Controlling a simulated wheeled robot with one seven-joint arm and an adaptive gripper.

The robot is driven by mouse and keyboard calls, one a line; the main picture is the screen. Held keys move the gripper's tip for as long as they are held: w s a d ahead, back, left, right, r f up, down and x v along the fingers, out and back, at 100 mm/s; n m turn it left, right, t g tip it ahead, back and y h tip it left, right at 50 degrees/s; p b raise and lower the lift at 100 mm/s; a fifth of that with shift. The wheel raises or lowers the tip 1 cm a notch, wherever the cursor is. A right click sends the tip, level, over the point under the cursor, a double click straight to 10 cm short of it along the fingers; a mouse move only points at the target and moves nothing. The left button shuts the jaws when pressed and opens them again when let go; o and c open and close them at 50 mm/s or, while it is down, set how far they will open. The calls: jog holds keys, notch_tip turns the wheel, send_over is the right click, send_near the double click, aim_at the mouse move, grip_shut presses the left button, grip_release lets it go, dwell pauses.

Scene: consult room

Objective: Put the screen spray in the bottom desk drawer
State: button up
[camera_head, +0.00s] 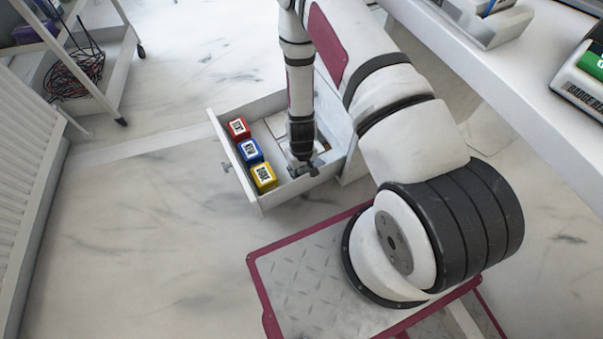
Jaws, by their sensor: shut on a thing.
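The open desk drawer (240,189) is white and low, pulled out from under the desk near the middle of the view. My gripper (303,171) points down into the drawer's right part, near its right side wall. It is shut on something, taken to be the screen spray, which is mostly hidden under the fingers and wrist. I cannot tell whether the held thing touches the drawer floor.
A red box (238,128), a blue box (250,151) and a yellow box (263,177) line the drawer's front. Pale flat items (280,127) lie farther back. A desk top (530,70) is at upper right, a wheeled rack (95,50) at upper left.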

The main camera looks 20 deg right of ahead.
jog(key=shift+f, duration=0.45)
jog(key=shift+f, duration=0.1)
jog(key=o, duration=1.2)
jog(key=shift+o, duration=0.2)
notch_tip(320, 180, up, 12)
jog(key=p, duration=0.5)
jog(key=shift+r, duration=0.2)
